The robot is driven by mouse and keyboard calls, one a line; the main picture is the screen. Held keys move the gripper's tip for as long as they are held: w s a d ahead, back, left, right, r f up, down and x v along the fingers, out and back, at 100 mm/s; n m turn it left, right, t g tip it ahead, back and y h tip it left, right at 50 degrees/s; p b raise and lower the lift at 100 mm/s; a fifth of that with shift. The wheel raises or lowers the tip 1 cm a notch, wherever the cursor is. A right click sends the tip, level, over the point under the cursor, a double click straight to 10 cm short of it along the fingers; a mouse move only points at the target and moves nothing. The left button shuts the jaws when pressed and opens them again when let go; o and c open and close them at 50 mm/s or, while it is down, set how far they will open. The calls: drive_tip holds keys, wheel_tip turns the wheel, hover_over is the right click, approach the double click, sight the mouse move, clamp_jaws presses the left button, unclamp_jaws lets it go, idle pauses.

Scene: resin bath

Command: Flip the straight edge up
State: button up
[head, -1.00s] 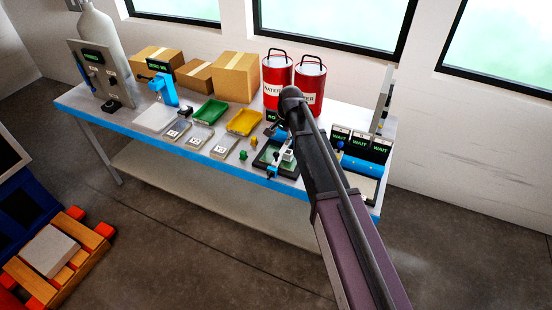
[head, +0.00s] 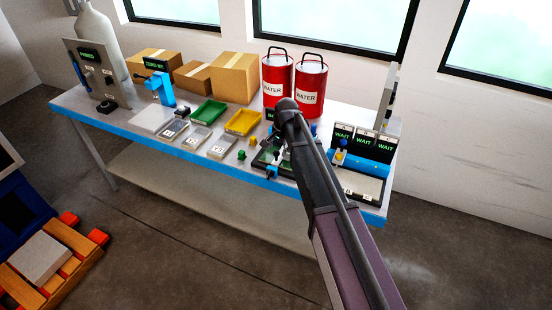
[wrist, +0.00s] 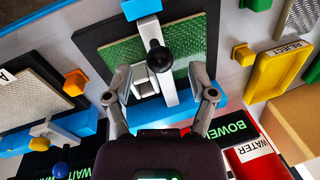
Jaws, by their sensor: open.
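In the wrist view, a green textured plate (wrist: 105,55) lies in a dark frame. A pale narrow bar (wrist: 172,92), which looks like the straight edge, lies across the plate and carries a black round knob (wrist: 160,58). My gripper (wrist: 160,82) is open, with one finger on each side of the bar and knob. Nothing is held between the fingers, and contact cannot be told. In the head view, my gripper (head: 277,150) is over the dark station at the bench's right part, and my arm hides most of the bar.
Two red water cans (head: 311,92) stand behind my arm. A station with several WAIT displays (head: 365,142) is on the right. Yellow (head: 243,122) and green (head: 208,112) trays and clear dishes lie left. Cardboard boxes (head: 234,77) line the back of the bench (head: 130,118).

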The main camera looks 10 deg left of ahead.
sight(277, 152)
drive_tip(key=shift+w+a+f+b, duration=0.1)
drive_tip(key=shift+a+f+b, duration=0.05)
drive_tip(key=shift+f+b, duration=0.6)
drive_tip(key=shift+w+a+f+b, duration=0.1)
drive_tip(key=shift+f+b, duration=0.45)
drive_tip(key=shift+f, duration=0.25)
drive_tip(key=shift+c, duration=0.2)
drive_tip(key=shift+s, duration=0.1)
clamp_jaws()
